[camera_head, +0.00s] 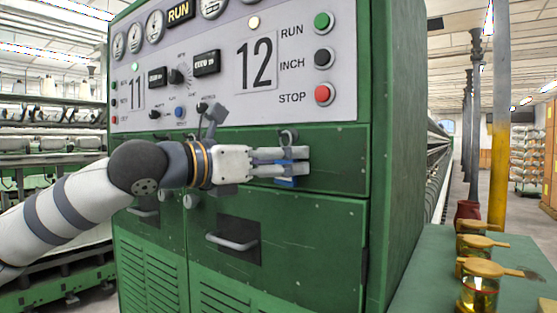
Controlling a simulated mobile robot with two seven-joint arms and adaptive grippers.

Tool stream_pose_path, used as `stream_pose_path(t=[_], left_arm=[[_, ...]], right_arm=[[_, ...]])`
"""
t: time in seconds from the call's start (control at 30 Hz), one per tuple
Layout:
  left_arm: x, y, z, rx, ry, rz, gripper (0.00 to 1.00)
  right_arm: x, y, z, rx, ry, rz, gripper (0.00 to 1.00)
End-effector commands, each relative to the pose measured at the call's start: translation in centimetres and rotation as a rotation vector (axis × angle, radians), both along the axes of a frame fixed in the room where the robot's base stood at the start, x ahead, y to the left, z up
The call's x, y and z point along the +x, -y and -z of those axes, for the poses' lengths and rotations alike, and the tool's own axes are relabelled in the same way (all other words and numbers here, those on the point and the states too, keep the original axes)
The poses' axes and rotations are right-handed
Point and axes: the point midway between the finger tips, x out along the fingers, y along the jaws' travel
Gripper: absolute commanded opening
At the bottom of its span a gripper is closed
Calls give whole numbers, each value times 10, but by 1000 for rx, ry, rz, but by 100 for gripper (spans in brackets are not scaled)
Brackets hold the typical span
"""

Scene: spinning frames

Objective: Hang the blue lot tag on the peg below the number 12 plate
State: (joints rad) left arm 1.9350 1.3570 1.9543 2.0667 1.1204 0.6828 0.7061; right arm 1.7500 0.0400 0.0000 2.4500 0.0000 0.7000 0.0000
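The white number 12 plate (257,63) is on the upper panel of the green machine. A dark peg (289,135) sticks out of the green face below it. My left gripper (296,161) is just under this peg, its fingers pointing right and close together. The blue lot tag (286,183) shows at the lower edge of the fingers, which appear closed on it. The fingers cover most of the tag. I cannot tell whether its upper part touches the peg. My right gripper is not in view.
A drawer handle (232,242) juts out below. A green table (510,290) with lidded amber jars (480,292) stands at the right.

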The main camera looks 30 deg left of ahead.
Motion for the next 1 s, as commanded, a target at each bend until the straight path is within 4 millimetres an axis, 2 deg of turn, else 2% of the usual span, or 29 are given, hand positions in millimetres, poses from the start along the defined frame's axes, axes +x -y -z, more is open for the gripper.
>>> stream_pose_path(t=[0.27, 0.37, 0.6, 0.7, 0.83, 1.0], left_arm=[[-2, -1, 0, 0, 0, -1, 65], [-17, -7, -1, 0, 3, -3, 65], [-78, -29, -1, -3, 4, -5, 65], [-97, -35, -1, -1, 4, -4, 65], [-111, -39, 0, 0, 1, -2, 65], [-112, -37, 3, 8, -6, 4, 65]], right_arm=[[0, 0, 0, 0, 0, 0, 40], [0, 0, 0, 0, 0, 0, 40], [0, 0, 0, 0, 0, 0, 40], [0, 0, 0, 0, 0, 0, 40], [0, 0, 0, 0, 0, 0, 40], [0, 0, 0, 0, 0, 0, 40]])
